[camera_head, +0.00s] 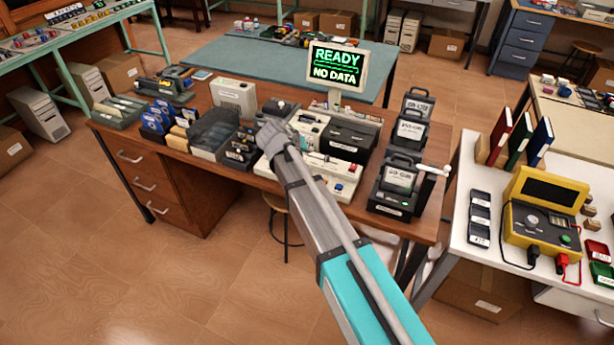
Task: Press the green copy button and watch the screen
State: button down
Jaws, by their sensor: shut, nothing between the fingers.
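The screen (337,65) stands upright on a post at the back of the wooden desk. It shows "READY" above a green bar and "NO DATA" below. A beige console (320,172) with a black unit (350,138) sits in front of it. A red and a blue control show at the console's front right; I cannot make out a green copy button there. My arm reaches over the console's left part and hides some of it. My gripper (280,106) is shut and empty over the console's back left; I cannot tell if it touches anything.
Black drive docks (397,180) stand right of the console. Racks of disks and cards (165,116) and a beige box (233,97) crowd the desk's left. A yellow tester (545,215) lies on the white table at right. Brown floor (150,260) is clear at front left.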

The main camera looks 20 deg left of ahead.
jog(key=shift+f, duration=0.2)
notch_tip(320, 180, down, 8)
jog(key=b, duration=0.8)
jog(key=shift+f+b, duration=0.25)
jog(key=shift+b, duration=0.15)
jog(key=shift+f+b, duration=0.8)
dwell(2.1)
jog(key=shift+r, duration=0.15)
jog(key=shift+r+p, duration=0.7)
jog(key=shift+p, duration=0.15)
jog(key=shift+r+p, duration=2.5)
jog(key=shift+r, duration=0.05)
